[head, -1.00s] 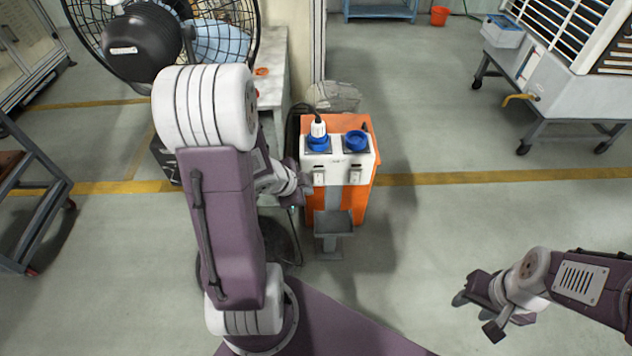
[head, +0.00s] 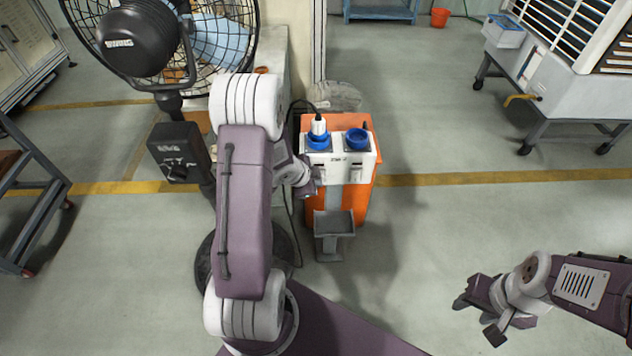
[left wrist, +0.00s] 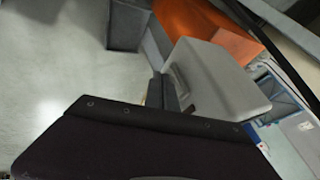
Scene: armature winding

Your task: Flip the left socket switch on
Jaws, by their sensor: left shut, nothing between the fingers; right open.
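The white socket panel (head: 342,160) sits on the orange cabinet (head: 344,207). It has two blue round sockets; a white plug with a black cable is in the left socket (head: 318,141), and the right socket (head: 357,140) has none. The right switch (head: 356,173) shows below its socket. The left switch is largely hidden by my left gripper (head: 314,186), which is shut and empty at the panel's lower left. In the left wrist view, its fingers (left wrist: 168,92) are beside the panel (left wrist: 220,80); contact is unclear. My right gripper (head: 474,318) is open and empty, far right.
A grey tray on a post (head: 334,223) stands before the cabinet. A fan (head: 137,40) with a black control box (head: 180,152) stands at left. A large white cooler on a wheeled frame (head: 560,90) is at right. The floor between is clear.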

